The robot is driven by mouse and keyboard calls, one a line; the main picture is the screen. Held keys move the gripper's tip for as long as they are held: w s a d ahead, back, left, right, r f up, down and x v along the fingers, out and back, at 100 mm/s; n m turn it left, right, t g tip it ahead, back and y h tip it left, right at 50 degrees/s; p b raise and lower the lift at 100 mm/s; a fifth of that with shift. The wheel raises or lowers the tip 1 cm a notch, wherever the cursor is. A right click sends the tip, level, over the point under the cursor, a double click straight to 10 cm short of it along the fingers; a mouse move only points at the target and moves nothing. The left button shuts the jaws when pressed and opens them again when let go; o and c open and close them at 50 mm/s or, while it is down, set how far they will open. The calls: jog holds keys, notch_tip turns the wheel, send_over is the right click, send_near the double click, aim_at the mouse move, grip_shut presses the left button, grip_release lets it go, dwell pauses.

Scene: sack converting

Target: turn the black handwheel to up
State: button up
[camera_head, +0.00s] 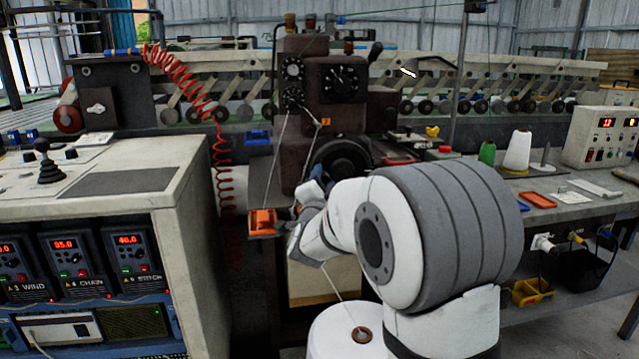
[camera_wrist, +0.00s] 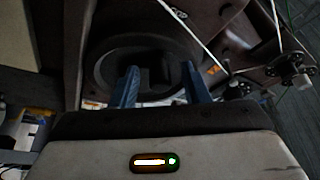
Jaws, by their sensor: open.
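The black handwheel (camera_head: 342,152) is a dark round wheel low on the front of the brown sewing machine (camera_head: 330,90); my arm covers its lower part in the head view. In the wrist view the handwheel (camera_wrist: 140,42) fills the upper middle, dark and poorly lit, so its exact setting is hard to tell. My gripper (camera_wrist: 158,68) has its two blue fingers apart, one on each side of the wheel's dark centre. No grip on the wheel shows. In the head view the gripper is small and mostly hidden behind my wrist.
Thread runs down the machine front near the wheel. An orange part (camera_head: 262,222) sits just left of my wrist. A control cabinet (camera_head: 110,200) stands at left with a red coiled hose (camera_head: 185,85) behind. A bench with cones (camera_head: 517,152) and trays is at right.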

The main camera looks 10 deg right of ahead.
jog(key=shift+c, duration=0.2)
grip_shut()
